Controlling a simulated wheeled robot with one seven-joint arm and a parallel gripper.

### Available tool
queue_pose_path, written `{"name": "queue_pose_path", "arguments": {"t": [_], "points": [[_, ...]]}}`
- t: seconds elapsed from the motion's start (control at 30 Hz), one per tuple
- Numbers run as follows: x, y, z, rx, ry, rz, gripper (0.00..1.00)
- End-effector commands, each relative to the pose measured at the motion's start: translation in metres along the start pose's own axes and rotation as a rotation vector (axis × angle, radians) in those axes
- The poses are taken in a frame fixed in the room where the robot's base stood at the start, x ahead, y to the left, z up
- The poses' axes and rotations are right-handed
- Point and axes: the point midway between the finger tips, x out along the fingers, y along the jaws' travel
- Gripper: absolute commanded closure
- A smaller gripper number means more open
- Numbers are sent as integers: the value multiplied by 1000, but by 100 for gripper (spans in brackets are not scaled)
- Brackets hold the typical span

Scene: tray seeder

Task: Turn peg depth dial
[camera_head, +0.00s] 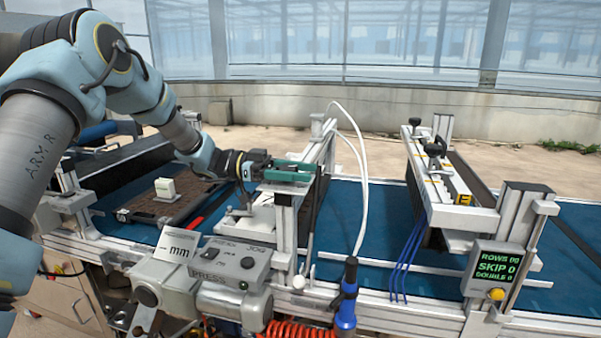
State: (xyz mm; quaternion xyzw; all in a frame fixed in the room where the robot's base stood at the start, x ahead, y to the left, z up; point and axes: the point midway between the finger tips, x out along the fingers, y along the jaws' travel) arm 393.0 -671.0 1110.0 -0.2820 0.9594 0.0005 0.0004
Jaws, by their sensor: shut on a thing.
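My gripper (313,172), with green fingers, reaches in from the left to the top of the aluminium press frame (287,215). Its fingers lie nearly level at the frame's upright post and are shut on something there. The thing between them is mostly hidden by the fingers; it appears to be the peg depth dial, but its face and marks do not show. A white plate marked "mm" (177,246) stands at the front left, below my arm.
A grey control box (236,262) with switches and "PRESS" and "JOG" labels stands below my gripper. White hoses (362,160) arch right of the frame. A blue-handled tool (347,295) stands in front. A counter display (495,265) is at right. Blue belt (385,205) lies bare between the frames.

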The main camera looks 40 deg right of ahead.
Motion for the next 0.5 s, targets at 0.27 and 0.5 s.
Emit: {"name": "queue_pose_path", "arguments": {"t": [0.27,0.5], "points": [[0,0,-1,1,2,2,96],[0,0,-1,1,2,1,22]]}}
